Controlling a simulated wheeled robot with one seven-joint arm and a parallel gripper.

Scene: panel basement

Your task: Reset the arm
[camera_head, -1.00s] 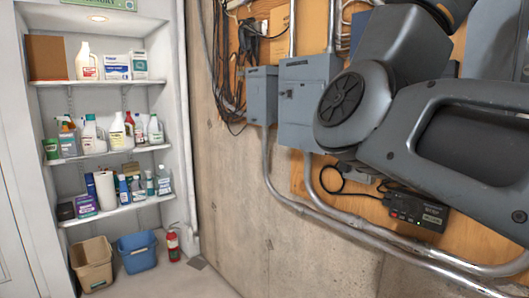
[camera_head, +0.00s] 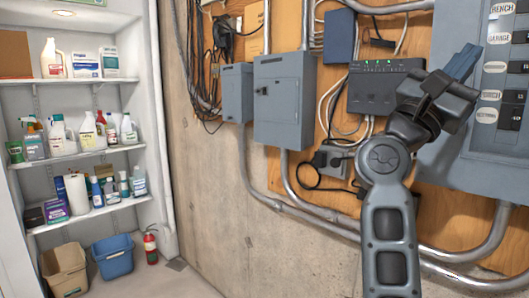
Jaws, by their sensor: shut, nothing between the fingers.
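My arm rises from the lower right of the head view, in front of the panel wall. My gripper (camera_head: 463,62) is at its upper end, pointing up and right, with its fingers together and nothing between them. It is in front of the left edge of a large grey breaker panel (camera_head: 450,150) with labelled breakers. I cannot tell whether the fingers touch the panel. The arm hides part of the wooden board and the conduits behind it.
A black router (camera_head: 375,88) with green lights is just left of my gripper. Grey electrical boxes (camera_head: 283,100) and metal conduits (camera_head: 320,225) run along the wall. Shelves (camera_head: 88,151) with bottles, two bins (camera_head: 113,262) and a fire extinguisher (camera_head: 151,247) stand at left.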

